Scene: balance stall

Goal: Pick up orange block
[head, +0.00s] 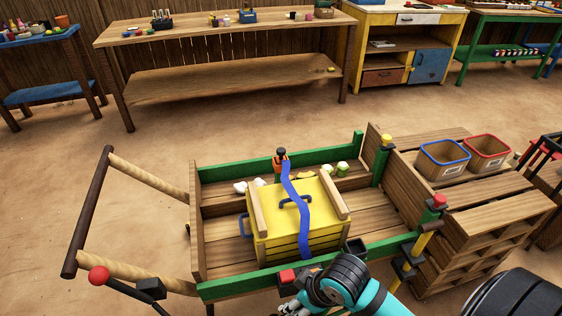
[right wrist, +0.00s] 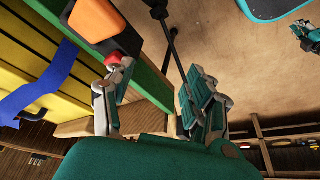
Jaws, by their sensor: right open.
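My right gripper (head: 290,306) is low in front of that rail. Its fingers (right wrist: 158,100) are apart and empty in the right wrist view. My left gripper is out of view.
A yellow crate (head: 272,224) with a blue strap (head: 297,205) stands in the wooden cart, whose near green rail (head: 235,288) is close to my arm. Two bins (head: 440,172) stand on pallets at right. Workbenches (head: 225,32) line the back; sandy ground between is clear.

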